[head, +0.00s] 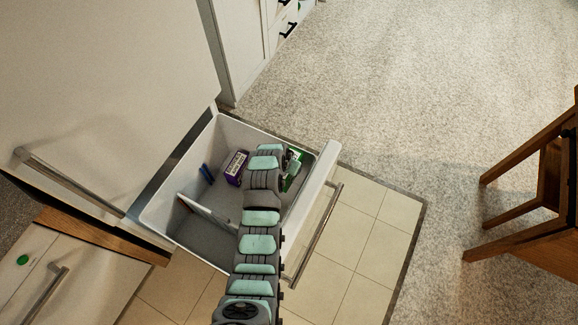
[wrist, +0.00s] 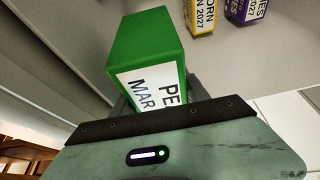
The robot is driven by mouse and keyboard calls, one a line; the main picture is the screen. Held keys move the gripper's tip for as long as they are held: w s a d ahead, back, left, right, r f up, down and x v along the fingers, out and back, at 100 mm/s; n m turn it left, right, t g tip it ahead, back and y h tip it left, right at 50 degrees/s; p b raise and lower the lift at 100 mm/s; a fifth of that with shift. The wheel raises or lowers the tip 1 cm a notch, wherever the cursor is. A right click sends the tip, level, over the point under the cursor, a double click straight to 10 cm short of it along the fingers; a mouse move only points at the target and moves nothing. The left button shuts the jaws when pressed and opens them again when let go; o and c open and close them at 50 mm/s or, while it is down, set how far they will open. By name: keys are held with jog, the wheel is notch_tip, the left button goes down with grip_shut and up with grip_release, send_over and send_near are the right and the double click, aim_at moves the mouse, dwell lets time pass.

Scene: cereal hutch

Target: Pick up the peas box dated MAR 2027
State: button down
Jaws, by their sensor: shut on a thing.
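A green box (wrist: 147,48) is close in front of my gripper (wrist: 158,98) in the wrist view. Its white label shows "PE" and "MAR"; the rest of the label, including the year, is hidden by my gripper. My gripper is shut on this box, with a finger on either side. In the head view the green box (head: 296,168) shows beside the end of my arm, over the right part of the open drawer (head: 165,212). I cannot tell whether it touches the drawer floor.
A purple box (head: 236,167) lies in the drawer left of my arm; it also shows in the wrist view (wrist: 246,10), near a yellow corn box (wrist: 202,14). A white divider (head: 205,212) and a small blue item (head: 206,173) are farther left. The drawer front (head: 322,175) stands close to the right.

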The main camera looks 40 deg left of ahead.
jog(key=shift+r+p, duration=3.15)
jog(key=shift+r, duration=2.7)
jog(key=shift+r, duration=0.15)
jog(key=shift+r+p, duration=0.5)
jog(key=shift+r, duration=0.1)
